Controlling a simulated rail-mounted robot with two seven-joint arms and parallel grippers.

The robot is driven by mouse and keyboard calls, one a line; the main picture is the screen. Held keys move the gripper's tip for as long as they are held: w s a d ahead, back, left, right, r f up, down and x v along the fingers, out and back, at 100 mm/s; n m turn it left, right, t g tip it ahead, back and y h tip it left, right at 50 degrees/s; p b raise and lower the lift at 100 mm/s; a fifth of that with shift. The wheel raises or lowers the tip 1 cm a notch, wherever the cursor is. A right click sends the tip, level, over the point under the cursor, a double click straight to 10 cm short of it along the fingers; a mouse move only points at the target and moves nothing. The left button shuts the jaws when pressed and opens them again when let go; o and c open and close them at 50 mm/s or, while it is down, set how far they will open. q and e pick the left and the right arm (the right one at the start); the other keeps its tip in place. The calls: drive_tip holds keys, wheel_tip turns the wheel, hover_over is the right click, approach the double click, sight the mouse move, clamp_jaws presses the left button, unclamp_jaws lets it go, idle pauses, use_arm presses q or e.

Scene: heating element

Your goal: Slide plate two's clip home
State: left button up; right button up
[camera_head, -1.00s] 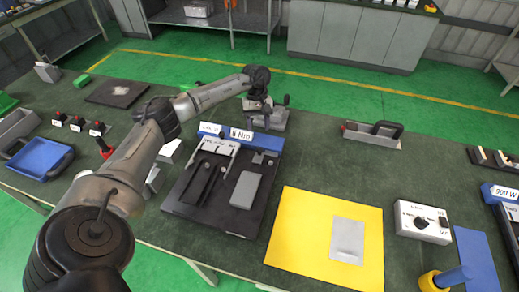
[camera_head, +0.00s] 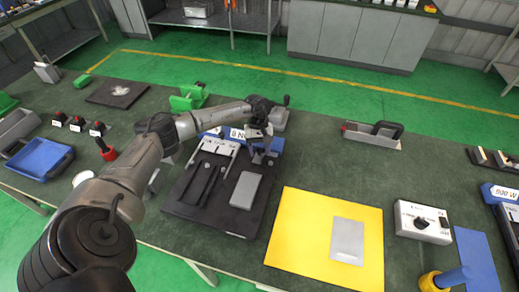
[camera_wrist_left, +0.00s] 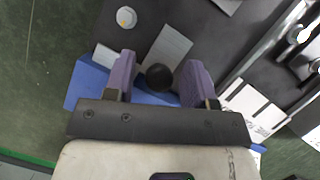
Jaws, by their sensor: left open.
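A black plate (camera_head: 176,200) lies on the bench, with a blue block (camera_head: 277,146) at its back edge and a white number label (camera_head: 237,133). My left gripper (camera_head: 263,150) is low over its back right part. In the left wrist view the gripper (camera_wrist_left: 158,72) is open, with purple fingers either side of a dark round knob (camera_wrist_left: 158,77). A flat grey strip (camera_wrist_left: 170,46) runs out beyond the knob. I cannot tell whether the fingers touch the knob, or whether this is plate two's clip. My right gripper is not in view.
A loose grey block (camera_head: 246,190) lies on the plate's right side, beside dark rods. A yellow sheet (camera_head: 300,235) and a white control box (camera_head: 422,222) lie to the right. The bench between is free.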

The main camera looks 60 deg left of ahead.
use_arm(q)
drive_tip(key=shift+c, duration=0.2)
clamp_jaws()
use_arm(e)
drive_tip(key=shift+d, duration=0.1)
